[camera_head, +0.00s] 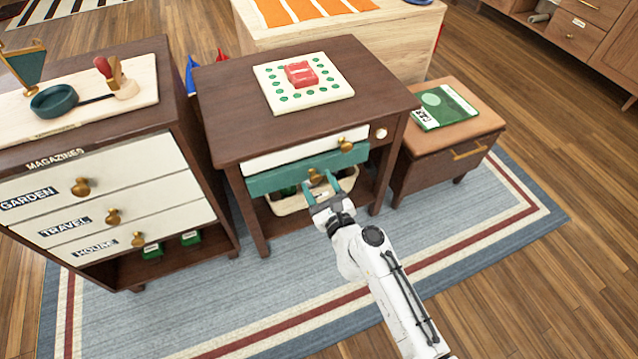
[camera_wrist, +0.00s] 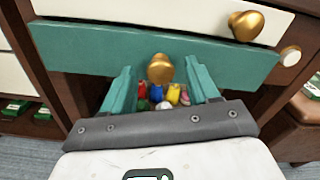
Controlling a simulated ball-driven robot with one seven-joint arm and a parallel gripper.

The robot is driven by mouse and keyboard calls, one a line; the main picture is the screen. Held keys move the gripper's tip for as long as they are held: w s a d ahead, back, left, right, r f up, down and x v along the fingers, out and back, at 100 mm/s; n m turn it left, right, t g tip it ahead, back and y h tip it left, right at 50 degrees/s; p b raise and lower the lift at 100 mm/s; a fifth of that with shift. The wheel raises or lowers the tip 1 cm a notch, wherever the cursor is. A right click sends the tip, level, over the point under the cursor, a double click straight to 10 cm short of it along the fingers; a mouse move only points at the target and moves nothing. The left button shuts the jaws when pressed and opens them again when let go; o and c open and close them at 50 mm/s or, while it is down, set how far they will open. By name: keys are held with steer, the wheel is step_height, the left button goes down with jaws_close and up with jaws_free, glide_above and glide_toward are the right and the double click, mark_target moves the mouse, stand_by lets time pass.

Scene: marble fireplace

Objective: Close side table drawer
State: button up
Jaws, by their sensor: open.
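The dark wood side table (camera_head: 228,130) stands in the middle of the head view. It has a white upper drawer front (camera_head: 290,157) and a green lower drawer front (camera_head: 275,180), each with a brass knob. The green front, also in the wrist view (camera_wrist: 95,50), seems to stand forward of the frame; how far I cannot tell. My gripper (camera_head: 319,181) is open at the green drawer. In the wrist view its two teal fingers (camera_wrist: 162,76) are on either side of the lower brass knob (camera_wrist: 160,66), with gaps; contact with the front is unclear.
A pale bin (camera_head: 290,206) with coloured items sits below the drawers. A magazine cabinet (camera_head: 150,190) stands left, a brown ottoman-like unit (camera_head: 440,165) right. A board with a red block (camera_head: 301,74) lies on the tabletop. The rug (camera_head: 270,300) in front is clear.

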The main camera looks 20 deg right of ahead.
steer(key=shift+w, duration=0.2)
jaws_close()
stand_by(0.6)
